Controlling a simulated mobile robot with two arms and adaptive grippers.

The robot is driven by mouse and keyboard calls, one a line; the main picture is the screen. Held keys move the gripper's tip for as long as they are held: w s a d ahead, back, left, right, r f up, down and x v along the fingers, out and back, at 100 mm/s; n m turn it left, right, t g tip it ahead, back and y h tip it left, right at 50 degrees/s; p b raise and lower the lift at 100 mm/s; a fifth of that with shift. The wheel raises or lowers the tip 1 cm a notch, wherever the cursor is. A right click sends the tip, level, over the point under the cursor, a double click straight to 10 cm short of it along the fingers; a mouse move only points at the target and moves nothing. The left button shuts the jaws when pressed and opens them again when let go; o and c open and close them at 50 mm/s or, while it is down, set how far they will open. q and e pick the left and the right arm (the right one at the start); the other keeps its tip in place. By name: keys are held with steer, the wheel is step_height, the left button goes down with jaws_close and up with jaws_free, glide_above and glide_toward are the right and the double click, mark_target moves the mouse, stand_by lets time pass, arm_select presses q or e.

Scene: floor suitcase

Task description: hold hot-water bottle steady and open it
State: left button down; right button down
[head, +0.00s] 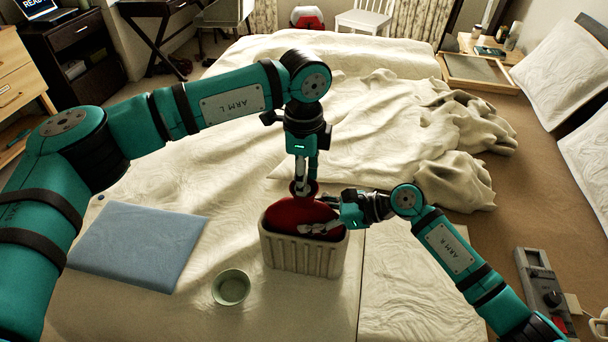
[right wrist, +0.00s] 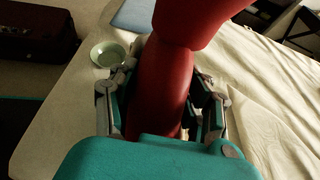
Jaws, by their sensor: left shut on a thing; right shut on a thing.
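The red hot-water bottle (head: 290,214) stands in a cream ribbed bin (head: 303,258) on the bed, its flared mouth (head: 311,187) upward. My left gripper (head: 301,184) points down from above, shut at the mouth; the stopper there is hidden by the fingers and the rim. My right gripper (head: 322,216) comes in from the right, shut around the upper part of the bottle. In the right wrist view the red bottle (right wrist: 165,85) fills the space between the fingers of the right gripper (right wrist: 160,100), with its neck and wider mouth beyond them.
A small pale green bowl (head: 230,288) sits left of the bin. A folded blue cloth (head: 140,245) lies farther left on the bed. A rumpled blanket (head: 450,130) lies at the back right. A grey device (head: 543,285) is at the right edge. The sheet behind the bin is clear.

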arm_select(q)
steer(key=shift+r, duration=0.15)
steer(key=shift+r, duration=0.95)
steer(key=shift+r, duration=2)
arm_select(e)
steer(key=c, duration=0.5)
jaws_free()
